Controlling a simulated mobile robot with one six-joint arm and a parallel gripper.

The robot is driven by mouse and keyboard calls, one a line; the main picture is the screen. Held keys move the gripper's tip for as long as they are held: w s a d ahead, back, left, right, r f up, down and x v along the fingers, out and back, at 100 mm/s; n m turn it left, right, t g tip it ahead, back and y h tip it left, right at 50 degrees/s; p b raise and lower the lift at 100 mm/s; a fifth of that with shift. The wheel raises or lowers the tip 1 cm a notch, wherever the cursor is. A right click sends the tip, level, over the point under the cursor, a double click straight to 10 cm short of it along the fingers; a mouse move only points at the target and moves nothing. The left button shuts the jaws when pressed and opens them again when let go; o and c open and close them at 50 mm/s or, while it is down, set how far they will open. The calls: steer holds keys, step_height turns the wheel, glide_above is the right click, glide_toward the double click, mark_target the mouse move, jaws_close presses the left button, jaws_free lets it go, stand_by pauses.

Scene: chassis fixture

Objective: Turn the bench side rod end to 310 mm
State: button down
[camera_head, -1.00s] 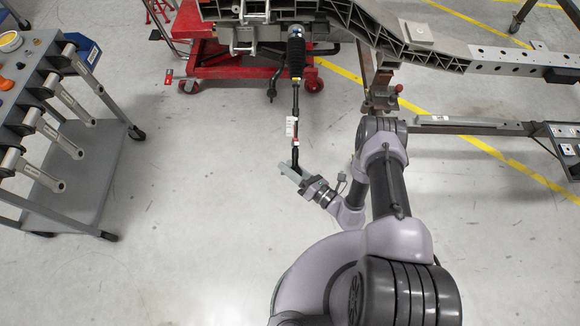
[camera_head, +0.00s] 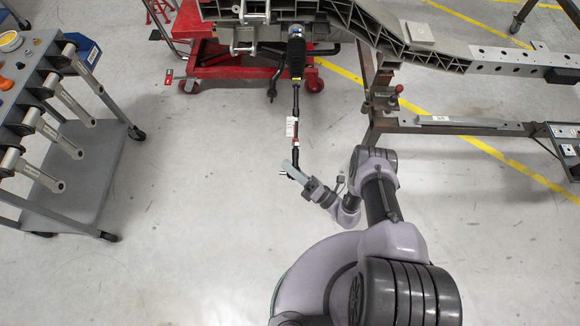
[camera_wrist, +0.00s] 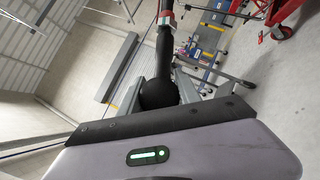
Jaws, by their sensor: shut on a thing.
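The steering rod (camera_head: 296,108) hangs out from the chassis (camera_head: 400,40) toward me, with a black ribbed boot (camera_head: 296,57) at its chassis end and a white label (camera_head: 291,127) farther along. Its black rod end (camera_head: 294,157) is at the near end, at my gripper (camera_head: 291,171). In the wrist view the rod end (camera_wrist: 158,92) is a dark rounded body between the grey fingers of my gripper (camera_wrist: 160,98). A red band (camera_wrist: 166,18) shows on the rod beyond it. My gripper is shut on the rod end. The far side of the rod end is hidden.
A red lift cart (camera_head: 240,75) is under the chassis. A steel frame (camera_head: 460,125) with a red-knobbed clamp (camera_head: 398,90) is at the right. The floor around my gripper is clear.

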steer(key=shift+r, duration=0.1)
stand_by(0.4)
steer(key=c, duration=0.9)
jaws_free()
steer(key=shift+o, duration=0.2)
